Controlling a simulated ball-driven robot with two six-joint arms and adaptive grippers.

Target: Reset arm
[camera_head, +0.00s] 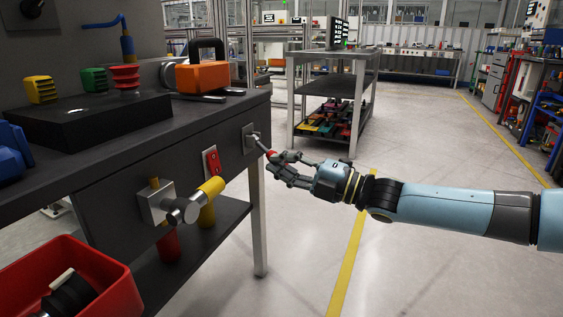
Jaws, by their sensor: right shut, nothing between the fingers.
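My right gripper (288,168) is at the end of the light blue arm that comes in from the right. It is shut with nothing between its fingers. Its fingertips are close to a small lever with a red knob (271,154), which sticks out from a grey plate (250,138) on the front of the dark workbench. I cannot tell whether the fingers touch the knob. My left gripper is not in view.
The workbench (130,150) fills the left side. A red bin (105,262) is at lower left. A grey cart (358,100) stands behind.

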